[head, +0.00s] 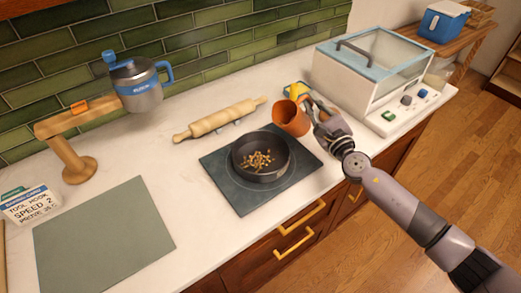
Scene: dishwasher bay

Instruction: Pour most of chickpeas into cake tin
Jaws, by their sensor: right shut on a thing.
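The dark round cake tin (244,171) stands on a dark square mat (227,192) on the counter. A heap of small tan chickpeas (257,160) lies on its bottom. My right gripper (308,110) is shut on an orange-brown cup (291,119), just right of and behind the tin. The cup is tilted with its mouth toward the tin. I cannot tell whether any chickpeas are still inside it. My left gripper is not in view.
A rolling pin (220,120) lies behind the tin. A yellow thing (296,90) is behind the cup. A white appliance with a glass lid (361,80) stands at right. A wooden stand (67,160) with a metal jug (138,88) is at left. A grey-green mat (104,237) lies clear at front left.

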